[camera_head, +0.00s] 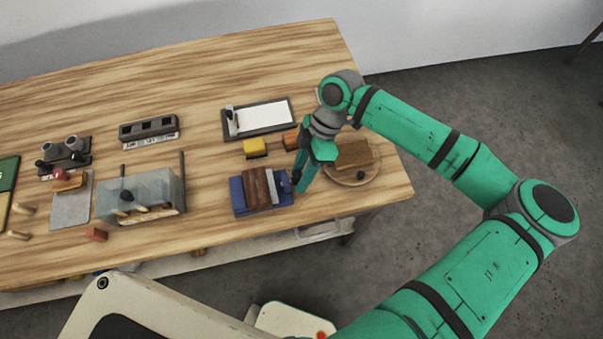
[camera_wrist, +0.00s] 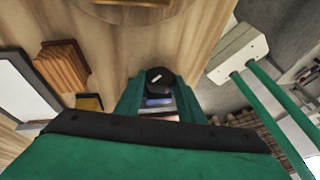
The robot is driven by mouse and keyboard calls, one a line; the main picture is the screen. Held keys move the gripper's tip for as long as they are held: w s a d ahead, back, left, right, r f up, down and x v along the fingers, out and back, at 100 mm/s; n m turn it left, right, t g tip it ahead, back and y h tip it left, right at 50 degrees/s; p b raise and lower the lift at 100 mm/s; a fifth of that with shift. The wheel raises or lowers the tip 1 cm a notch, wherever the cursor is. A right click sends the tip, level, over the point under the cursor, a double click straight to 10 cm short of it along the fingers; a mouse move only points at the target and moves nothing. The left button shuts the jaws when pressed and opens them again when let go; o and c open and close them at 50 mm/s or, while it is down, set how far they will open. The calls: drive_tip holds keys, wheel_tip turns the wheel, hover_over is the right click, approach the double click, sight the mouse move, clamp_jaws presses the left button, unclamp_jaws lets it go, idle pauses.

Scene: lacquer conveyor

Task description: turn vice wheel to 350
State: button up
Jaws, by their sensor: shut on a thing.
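The vice (camera_head: 238,196) is blue with brown wooden blocks (camera_head: 258,187) between its jaws, near the table's front edge. My gripper (camera_head: 299,184) reaches down at the vice's right end and hides the wheel in the head view. In the wrist view the vice wheel (camera_wrist: 161,79) is a dark round knob with a small pale mark on it. The fingers of my gripper (camera_wrist: 159,95) stand on either side of the wheel and are shut on it. Part of the blue vice (camera_wrist: 158,101) shows behind it. I cannot read any number on the wheel.
A yellow block (camera_head: 255,147) and a white-sheeted dark tray (camera_head: 265,117) lie behind the vice. A clear box (camera_head: 140,195) stands to the left. The table's far left-centre has free room.

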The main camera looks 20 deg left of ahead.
drive_tip(key=shift+w+a+f+g+h, duration=0.1)
drive_tip(key=shift+w+g+h, duration=0.1)
drive_tip(key=shift+g+h, duration=0.6)
drive_tip(key=shift+m+g, duration=0.3)
drive_tip(key=o, duration=1)
drive_tip(key=shift+o, duration=0.2)
drive_tip(key=v, duration=1.1)
drive_tip(key=shift+f, duration=0.1)
